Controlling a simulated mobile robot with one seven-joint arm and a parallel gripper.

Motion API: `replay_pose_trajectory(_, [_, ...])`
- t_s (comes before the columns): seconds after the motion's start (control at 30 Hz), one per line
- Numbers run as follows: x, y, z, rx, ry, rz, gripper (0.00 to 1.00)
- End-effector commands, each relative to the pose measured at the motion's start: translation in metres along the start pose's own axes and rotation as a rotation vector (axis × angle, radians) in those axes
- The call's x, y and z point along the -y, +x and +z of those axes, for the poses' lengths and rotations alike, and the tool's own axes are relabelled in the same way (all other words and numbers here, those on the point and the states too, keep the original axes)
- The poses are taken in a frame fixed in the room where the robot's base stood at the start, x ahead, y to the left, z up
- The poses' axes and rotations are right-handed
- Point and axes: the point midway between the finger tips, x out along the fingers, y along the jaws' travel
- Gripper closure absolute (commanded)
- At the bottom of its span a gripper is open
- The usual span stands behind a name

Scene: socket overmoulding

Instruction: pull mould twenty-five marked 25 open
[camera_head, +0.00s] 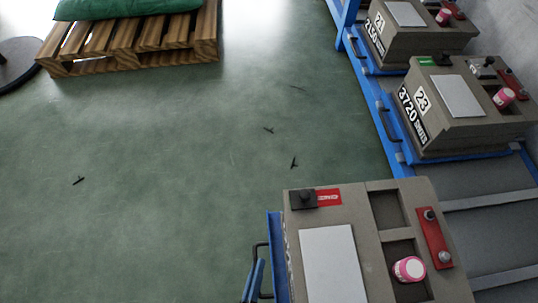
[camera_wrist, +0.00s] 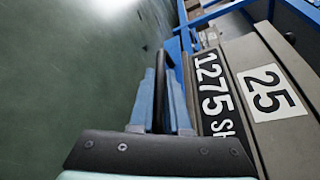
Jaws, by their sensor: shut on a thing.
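Mould twenty-five is the grey-brown block (camera_head: 362,205) at the bottom of the head view, with a pale plate, a red label, a pink-and-white knob and a red bar on top. Its white "25" label (camera_wrist: 268,92) and a black strip reading "1275 SH", partly cut off, show at the right of the wrist view. A blue edge (camera_head: 275,240) runs along its left side, with a dark bar handle (camera_head: 256,252). My gripper (camera_wrist: 161,75) has its blue fingers either side of the dark handle (camera_wrist: 159,95) and is shut on it. The fingers partly hide the handle.
Mould 23 (camera_head: 440,115) and mould 21 (camera_head: 408,42) stand farther back on the blue rack (camera_head: 385,150). Grey rack bed shows right of mould 25. The green floor at left is open, with small dark bits. A wooden pallet (camera_head: 140,50) carries a green sack.

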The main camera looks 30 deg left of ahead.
Motion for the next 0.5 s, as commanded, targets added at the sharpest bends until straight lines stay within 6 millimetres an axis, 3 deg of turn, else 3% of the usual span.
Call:
replay_pose_trajectory(0.4, [-0.007, 0.0001, 0.0031, -0.001, 0.003, 0.012, 1.0])
replay_pose_trajectory(0.43, [-0.007, 0.0001, 0.003, -0.001, 0.003, 0.012, 0.83])
replay_pose_trajectory(0.5, [-0.0069, 0.0, 0.0029, -0.001, 0.003, 0.012, 0.71])
